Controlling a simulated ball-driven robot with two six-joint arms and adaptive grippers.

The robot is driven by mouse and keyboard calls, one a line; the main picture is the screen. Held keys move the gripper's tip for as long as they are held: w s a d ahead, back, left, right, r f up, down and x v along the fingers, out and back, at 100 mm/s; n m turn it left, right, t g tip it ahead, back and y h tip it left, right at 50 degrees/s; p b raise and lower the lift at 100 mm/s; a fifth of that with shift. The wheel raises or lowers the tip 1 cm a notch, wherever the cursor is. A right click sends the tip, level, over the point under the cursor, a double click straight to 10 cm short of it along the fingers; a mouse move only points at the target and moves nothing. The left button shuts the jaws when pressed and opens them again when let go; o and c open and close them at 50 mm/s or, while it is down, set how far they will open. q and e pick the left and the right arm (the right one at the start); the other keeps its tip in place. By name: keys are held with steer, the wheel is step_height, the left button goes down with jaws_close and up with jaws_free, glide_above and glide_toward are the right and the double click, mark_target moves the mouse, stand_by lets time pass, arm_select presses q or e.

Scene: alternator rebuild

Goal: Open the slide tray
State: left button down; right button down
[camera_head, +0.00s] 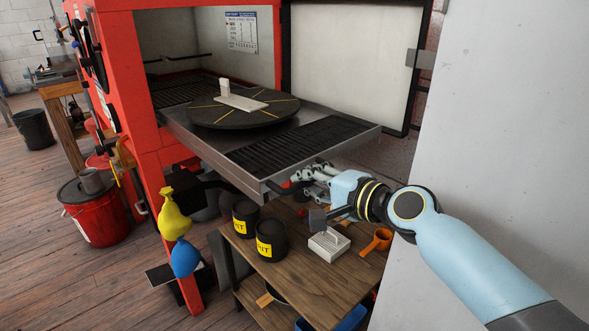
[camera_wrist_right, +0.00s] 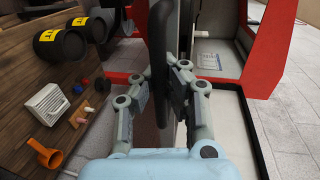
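The slide tray (camera_head: 215,149), a metal tray with black slats, sticks well out of the red cabinet (camera_head: 119,60). It bears a dark round turntable (camera_head: 205,117) with yellow lines. A dark handle bar (camera_head: 280,189) runs along the tray's front edge. My left gripper is not in view.
Below the tray, a wooden bench (camera_head: 312,277) holds black labelled pots (camera_head: 271,239), a pale slotted block (camera_head: 329,243) and an orange cup (camera_head: 382,239). A pale wall (camera_head: 510,150) stands close on the right. A red bucket (camera_head: 95,215) stands on the floor at left.

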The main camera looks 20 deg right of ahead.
steer(key=shift+f+v, duration=0.15)
steer(key=shift+v, duration=0.65)
steer(key=shift+f+v, duration=0.2)
steer(key=shift+v, duration=0.6)
steer(key=shift+s, duration=0.1)
steer(key=c, duration=1.3)
jaws_free()
steer(key=shift+c, duration=0.2)
steer(key=shift+s, duration=0.15)
steer(key=v, duration=1.1)
steer(key=shift+s, duration=0.35)
steer(key=shift+d+r, duration=0.1)
steer(key=shift+d, duration=0.05)
